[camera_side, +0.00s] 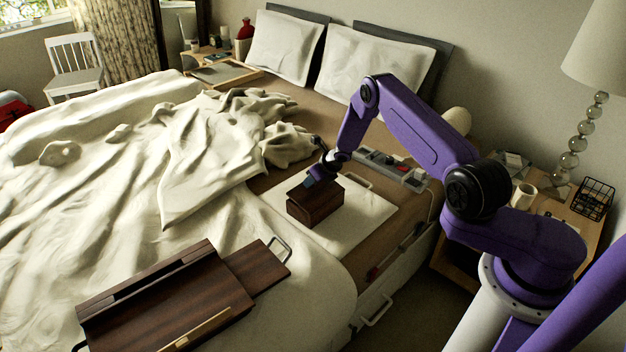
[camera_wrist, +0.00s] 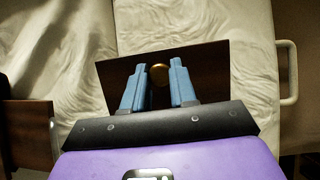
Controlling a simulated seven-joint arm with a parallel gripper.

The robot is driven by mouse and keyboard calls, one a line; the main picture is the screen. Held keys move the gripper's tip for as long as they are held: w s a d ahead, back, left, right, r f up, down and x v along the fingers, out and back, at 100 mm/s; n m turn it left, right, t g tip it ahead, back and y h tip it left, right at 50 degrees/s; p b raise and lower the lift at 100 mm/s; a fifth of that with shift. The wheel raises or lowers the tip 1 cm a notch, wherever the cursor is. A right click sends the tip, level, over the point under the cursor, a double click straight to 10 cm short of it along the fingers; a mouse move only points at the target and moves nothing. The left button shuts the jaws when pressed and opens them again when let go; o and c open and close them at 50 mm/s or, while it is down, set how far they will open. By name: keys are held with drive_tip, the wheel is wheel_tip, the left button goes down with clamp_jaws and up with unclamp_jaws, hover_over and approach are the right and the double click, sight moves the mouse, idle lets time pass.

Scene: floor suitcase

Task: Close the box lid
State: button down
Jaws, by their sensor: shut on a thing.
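A small dark brown wooden box (camera_side: 318,208) stands on a pale tray on the bed. Its dark lid (camera_wrist: 212,66) fills the middle of the wrist view, with a round brass knob (camera_wrist: 159,74) on it. My gripper (camera_side: 312,180) is at the top of the box, with its blue fingers (camera_wrist: 159,78) on either side of the knob, shut on it. In the side view my gripper hides part of the lid and the knob, and I cannot tell how far the lid stands open.
The pale tray (camera_side: 360,220) has a handle on its right in the wrist view (camera_wrist: 291,75). A larger dark wooden case (camera_side: 160,300) lies on the bed at the front left. Crumpled bedding (camera_side: 215,145) is left of the box. A grey organiser (camera_side: 395,172) sits behind, right.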

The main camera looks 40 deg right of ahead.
drive_tip(key=shift+f, duration=0.1)
idle(0.8)
drive_tip(key=c, duration=0.9)
unclamp_jaws()
drive_tip(key=v, duration=1.7)
drive_tip(key=shift+s+r, duration=0.1)
drive_tip(key=shift+r, duration=0.15)
